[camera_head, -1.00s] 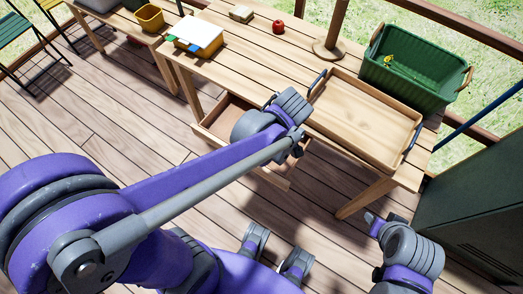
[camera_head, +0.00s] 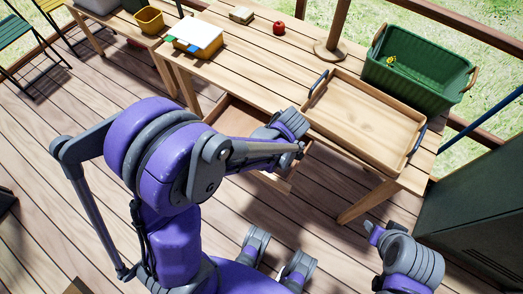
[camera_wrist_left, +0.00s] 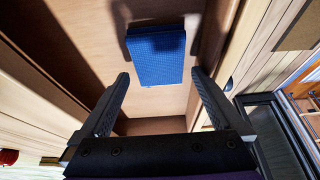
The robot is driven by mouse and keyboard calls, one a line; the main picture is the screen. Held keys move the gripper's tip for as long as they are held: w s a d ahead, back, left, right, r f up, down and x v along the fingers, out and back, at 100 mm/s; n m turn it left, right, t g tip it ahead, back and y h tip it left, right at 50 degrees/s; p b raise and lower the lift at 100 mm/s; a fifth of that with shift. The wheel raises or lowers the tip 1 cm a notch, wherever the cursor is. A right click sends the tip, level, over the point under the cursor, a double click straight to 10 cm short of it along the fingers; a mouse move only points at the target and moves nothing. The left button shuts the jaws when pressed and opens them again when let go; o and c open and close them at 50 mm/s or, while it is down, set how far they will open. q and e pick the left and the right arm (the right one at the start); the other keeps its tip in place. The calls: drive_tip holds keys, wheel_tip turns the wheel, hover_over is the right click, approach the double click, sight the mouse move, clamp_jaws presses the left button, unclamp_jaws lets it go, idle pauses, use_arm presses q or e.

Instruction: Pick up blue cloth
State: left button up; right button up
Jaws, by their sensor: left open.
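The blue cloth (camera_wrist_left: 158,55) lies folded on the floor of an open wooden drawer (camera_head: 231,118). It shows only in the left wrist view; in the head view my left arm hides it. My left gripper (camera_wrist_left: 160,77) is open and empty, with its fingers pointing into the drawer. The cloth lies beyond the fingertips, roughly centred between them in the picture. In the head view my left wrist (camera_head: 287,125) is over the drawer by the table's front edge, and its fingers are hidden. My right gripper (camera_head: 374,231) is at the lower right, away from the drawer; its opening is unclear.
The wooden table (camera_head: 255,55) stands above the drawer. A dark green cabinet (camera_head: 480,200) stands at the right.

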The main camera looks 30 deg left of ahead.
use_arm(q)
drive_tip(key=shift+x, duration=1.05)
drive_tip(key=shift+f+b, duration=0.2)
drive_tip(key=shift+b, duration=0.15)
drive_tip(key=c, duration=1.3)
drive_tip(key=shift+r, duration=0.15)
wheel_tip(320, 180, up, 10)
drive_tip(key=shift+r+p, duration=0.1)
drive_tip(key=shift+p, duration=1.1)
